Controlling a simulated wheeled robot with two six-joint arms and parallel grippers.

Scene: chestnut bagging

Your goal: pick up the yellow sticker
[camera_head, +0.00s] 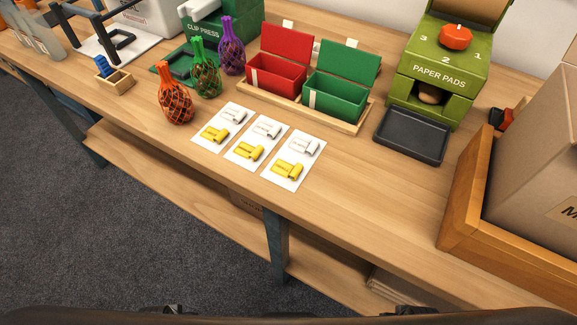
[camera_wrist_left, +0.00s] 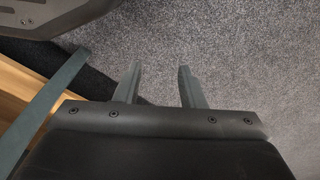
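Three yellow stickers, the left one (camera_head: 214,133), the middle one (camera_head: 249,150) and the right one (camera_head: 288,169), lie on three white cards in a row at the table's front. Each has a curled shape and sits below a white sticker (camera_head: 267,128) on its card. My left gripper (camera_wrist_left: 157,80) shows only in the left wrist view. Its two fingers stand apart with nothing between them, above grey carpet and away from the stickers. My right gripper is in neither view.
Orange (camera_head: 175,98), green (camera_head: 205,75) and purple (camera_head: 231,50) net bags stand behind the cards at left. Red (camera_head: 278,75) and green (camera_head: 333,97) open boxes sit in a wooden tray behind. A dark tray (camera_head: 411,137) and paper pad dispenser (camera_head: 439,75) stand right. The front table right of the cards is clear.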

